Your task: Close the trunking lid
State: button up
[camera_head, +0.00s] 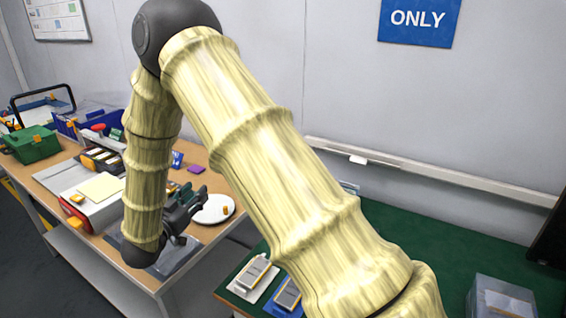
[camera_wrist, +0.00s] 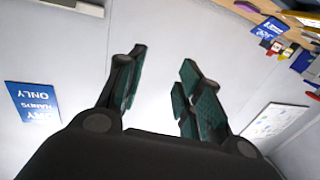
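A long pale trunking (camera_head: 430,173) runs along the grey back wall above the green bench, right of my arm. In the wrist view a pale piece that looks like the trunking (camera_wrist: 85,8) shows at the top left, apart from my fingers. My gripper (camera_head: 190,204) is over the wooden table, far left of the trunking. In the wrist view my gripper (camera_wrist: 162,62) has its green-padded fingers spread, with nothing between them.
A white plate (camera_head: 214,209) with a small orange item lies beside my gripper. A green box (camera_head: 33,145), trays and boxes crowd the wooden table's left. Battery-like packs (camera_head: 254,272) and a clear box (camera_head: 502,298) are on the green bench (camera_head: 400,222). My arm hides the middle.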

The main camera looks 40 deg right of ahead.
aim_at(356, 159)
jog(key=u, duration=1.1)
jog(key=k, duration=1.15)
jog(key=z, duration=1.55)
jog(key=i, duration=0.5)
